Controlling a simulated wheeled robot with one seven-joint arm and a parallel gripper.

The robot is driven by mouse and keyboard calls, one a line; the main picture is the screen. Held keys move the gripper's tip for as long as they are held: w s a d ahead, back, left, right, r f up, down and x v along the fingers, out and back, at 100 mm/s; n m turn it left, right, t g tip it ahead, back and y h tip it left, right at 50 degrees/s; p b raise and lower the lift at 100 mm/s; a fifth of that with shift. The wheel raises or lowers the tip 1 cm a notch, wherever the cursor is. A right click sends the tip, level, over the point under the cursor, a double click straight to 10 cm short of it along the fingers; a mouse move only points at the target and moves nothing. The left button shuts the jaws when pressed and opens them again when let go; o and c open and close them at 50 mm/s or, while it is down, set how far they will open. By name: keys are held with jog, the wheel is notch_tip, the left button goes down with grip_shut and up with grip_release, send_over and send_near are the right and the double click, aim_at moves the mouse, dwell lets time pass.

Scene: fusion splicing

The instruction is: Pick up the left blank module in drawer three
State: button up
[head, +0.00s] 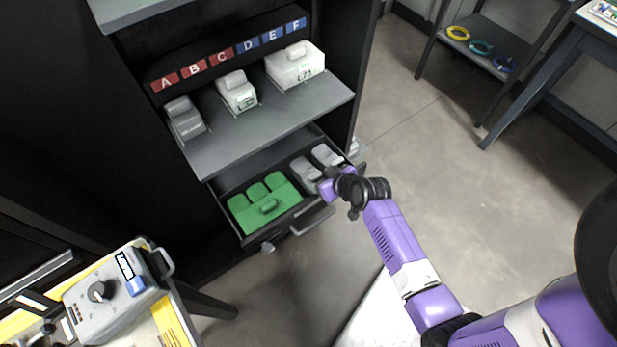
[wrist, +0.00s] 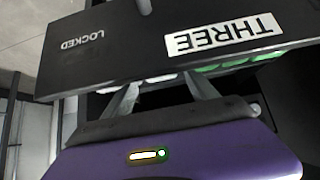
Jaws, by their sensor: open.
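Drawer three (head: 290,228) is pulled open below the shelf; its front (wrist: 110,45) with the "THREE" label fills the top of the wrist view. Two grey blank modules lie in its right part: the left one (head: 304,170) and the right one (head: 325,154). My gripper (head: 330,180) is at the drawer's right part, close to the left blank module and partly covering it in the head view. In the wrist view my gripper (wrist: 164,95) has its fingers spread with nothing between them. Pale module edges (wrist: 150,79) show just beyond the fingers, mostly hidden by the drawer front.
The shelf (head: 265,125) overhangs the drawer's back and holds grey and white modules. The drawer handle (head: 312,222) sticks out in front.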

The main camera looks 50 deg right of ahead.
aim_at(316, 177)
jog(key=b+x, duration=0.1)
jog(key=x, duration=0.3)
jog(key=shift+a+f, duration=0.15)
jog(key=shift+f, duration=0.1)
jog(key=c, duration=1.1)
jog(key=shift+c, duration=0.7)
jog(key=shift+r, duration=0.15)
